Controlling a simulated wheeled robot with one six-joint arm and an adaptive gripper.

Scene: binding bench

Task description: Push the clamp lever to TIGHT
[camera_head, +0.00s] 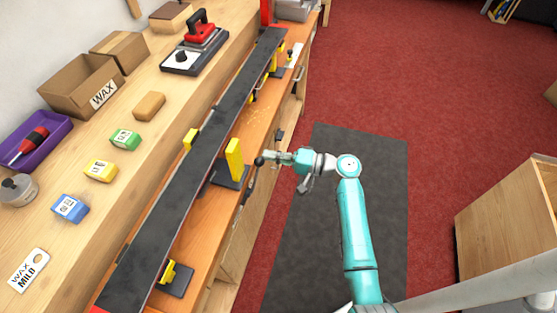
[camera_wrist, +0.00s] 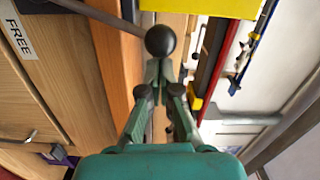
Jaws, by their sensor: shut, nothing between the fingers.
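The clamp lever is a thin dark rod with a black ball knob (camera_head: 259,161), at the bench's front edge in the head view. In the wrist view the knob (camera_wrist: 160,41) is just beyond my fingertips, and the rod (camera_wrist: 95,13) runs up and left from it. My gripper (camera_head: 270,158) is shut and empty, with its tips close to the knob on its right side in the head view. In the wrist view my gripper (camera_wrist: 160,72) points at the knob; I cannot tell whether they touch. A FREE label (camera_wrist: 20,38) is at the upper left. No TIGHT label is readable.
A yellow upright block (camera_head: 234,160) stands beside the lever. A long dark ski (camera_head: 190,180) lies along the bench, with another yellow support (camera_head: 168,272) nearer. Wax blocks, boxes and an iron (camera_head: 201,38) are on the back shelf. The dark floor mat (camera_head: 385,180) is clear around my arm.

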